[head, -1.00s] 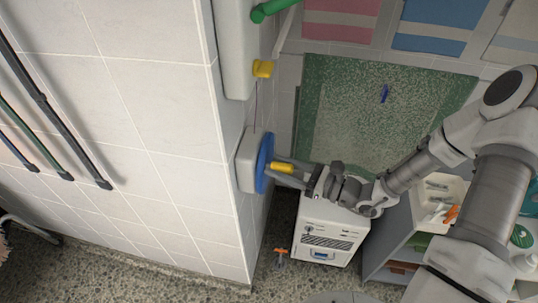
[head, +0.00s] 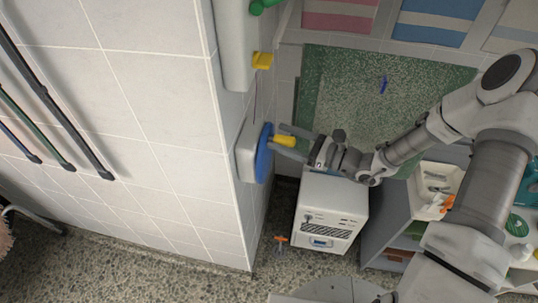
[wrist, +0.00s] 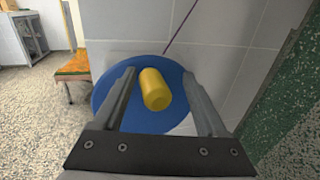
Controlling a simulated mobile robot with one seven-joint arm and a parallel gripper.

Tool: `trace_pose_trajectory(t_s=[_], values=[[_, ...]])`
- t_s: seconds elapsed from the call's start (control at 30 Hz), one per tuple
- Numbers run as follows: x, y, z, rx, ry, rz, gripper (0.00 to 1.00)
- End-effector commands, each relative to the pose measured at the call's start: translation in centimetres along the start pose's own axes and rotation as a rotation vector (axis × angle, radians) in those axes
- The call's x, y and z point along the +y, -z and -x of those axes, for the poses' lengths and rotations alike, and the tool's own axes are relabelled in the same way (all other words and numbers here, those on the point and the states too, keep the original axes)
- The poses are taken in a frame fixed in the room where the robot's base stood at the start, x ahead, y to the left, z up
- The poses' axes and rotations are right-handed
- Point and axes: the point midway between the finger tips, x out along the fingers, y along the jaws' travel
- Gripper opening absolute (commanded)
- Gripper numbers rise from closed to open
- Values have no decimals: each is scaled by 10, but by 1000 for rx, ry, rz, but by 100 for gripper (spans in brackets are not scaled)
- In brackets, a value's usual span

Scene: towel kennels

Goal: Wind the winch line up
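The winch is a blue disc (head: 264,160) on a pale box (head: 246,150) fixed to the side of the tiled wall. A yellow crank handle (head: 285,141) sticks out from the upper part of the disc. The disc (wrist: 112,108) and handle (wrist: 155,90) also show in the wrist view. A thin dark red line (head: 255,103) runs up from the winch toward a yellow block (head: 262,60). My gripper (head: 283,143) reaches the handle from the right. In the wrist view its fingers (wrist: 160,78) stand either side of the handle, with a visible gap, so it is open around it.
A white cabinet (head: 330,212) stands on the floor below my arm, with a grey shelf unit (head: 385,215) to its right. A green speckled panel (head: 350,105) lies behind. An orange-topped stool (wrist: 74,68) shows left in the wrist view.

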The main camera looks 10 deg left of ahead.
Motion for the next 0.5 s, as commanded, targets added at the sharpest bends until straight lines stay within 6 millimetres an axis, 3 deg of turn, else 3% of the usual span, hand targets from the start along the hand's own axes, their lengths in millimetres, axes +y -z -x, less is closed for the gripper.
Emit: trace_pose_trajectory(t_s=[0.27,0.5], values=[[3,0,0,0,-7,-2,80],[-5,0,25,1,-4,-2,80]])
